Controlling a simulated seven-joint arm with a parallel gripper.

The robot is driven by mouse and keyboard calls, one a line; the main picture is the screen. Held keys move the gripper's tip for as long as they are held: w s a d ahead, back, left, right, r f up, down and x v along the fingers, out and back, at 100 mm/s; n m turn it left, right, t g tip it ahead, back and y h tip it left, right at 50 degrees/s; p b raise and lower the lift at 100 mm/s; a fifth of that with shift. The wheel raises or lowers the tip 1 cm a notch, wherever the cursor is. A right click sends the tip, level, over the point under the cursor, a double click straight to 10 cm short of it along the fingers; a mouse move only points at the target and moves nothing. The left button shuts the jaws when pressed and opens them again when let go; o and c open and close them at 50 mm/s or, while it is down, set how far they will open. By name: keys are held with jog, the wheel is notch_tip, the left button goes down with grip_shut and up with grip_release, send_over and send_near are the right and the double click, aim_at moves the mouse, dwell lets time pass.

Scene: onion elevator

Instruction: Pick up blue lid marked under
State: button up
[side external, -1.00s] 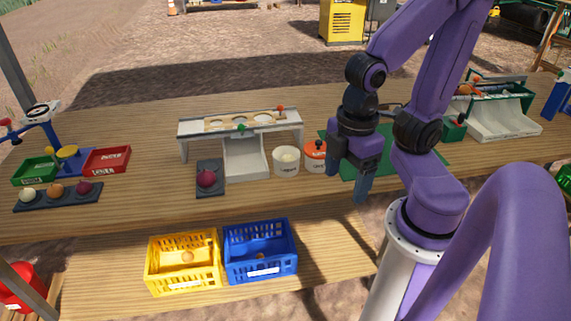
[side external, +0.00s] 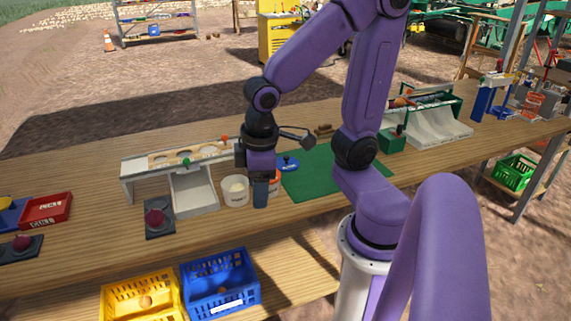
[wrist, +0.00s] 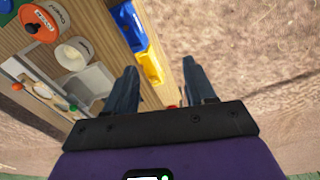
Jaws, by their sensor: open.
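A blue lid (side external: 287,163) with a dark knob lies by the left edge of the green mat in the side view. Any marking on it is too small to read. A bit of blue, likely the same lid, shows at the top left corner of the wrist view (wrist: 5,8). My gripper (side external: 260,192) is open and empty, fingers pointing down, in front of the orange-lidded pot and left of the blue lid. In the wrist view the open fingers (wrist: 162,90) are apart with nothing between them.
An orange-lidded pot (wrist: 38,27) and a white pot (side external: 235,191) stand close to my gripper. A white sorting stand (side external: 192,196) is further left. The green mat (side external: 330,178) is mostly clear. Yellow (side external: 140,300) and blue (side external: 220,284) crates sit below the table's front edge.

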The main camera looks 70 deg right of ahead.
jog(key=w+d+f+m+h, duration=0.1)
jog(key=w+d+m, duration=0.6)
jog(key=w, duration=0.3)
jog(key=m+g+h, duration=0.1)
jog(key=m+h, duration=0.2)
jog(key=m, duration=1.5)
send_over(286, 157)
jog(key=a, duration=0.7)
notch_tip(286, 157, down, 5)
jog(key=x, duration=1.7)
jog(key=shift+s+d+r, duration=0.1)
jog(key=shift+s+d, duration=0.05)
jog(key=shift+d, duration=0.15)
grip_shut()
